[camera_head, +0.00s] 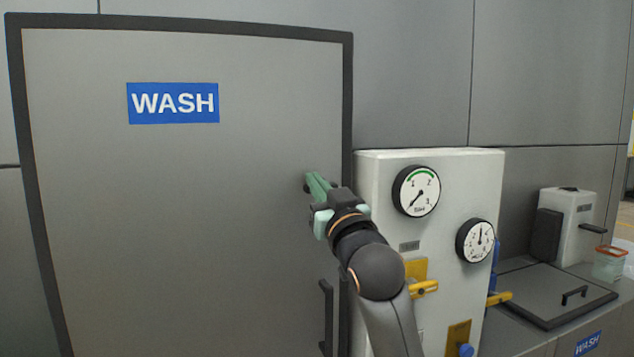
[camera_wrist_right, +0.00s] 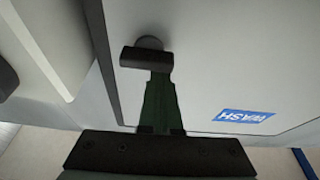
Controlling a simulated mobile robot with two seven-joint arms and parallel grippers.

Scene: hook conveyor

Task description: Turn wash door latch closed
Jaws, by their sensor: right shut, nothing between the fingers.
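The grey wash door (camera_head: 170,220) stands shut-looking in its dark frame, with a blue WASH sign (camera_head: 173,103). The door latch is a short black lever on a round hub (camera_wrist_right: 147,57) in the right wrist view, near the door's edge. In the head view it is mostly hidden behind my right gripper (camera_head: 318,186). The green fingers of that gripper, also in the wrist view (camera_wrist_right: 158,78), are shut and empty. Their tips are right at the lever; I cannot tell whether they touch it. My left gripper is not in view.
A dark vertical handle (camera_head: 327,318) sits lower on the door. A white box with gauges (camera_head: 415,192) and yellow valve levers (camera_head: 424,288) stands close right of the door, beside my arm. A counter with a dark-framed lid (camera_head: 545,290) lies further right.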

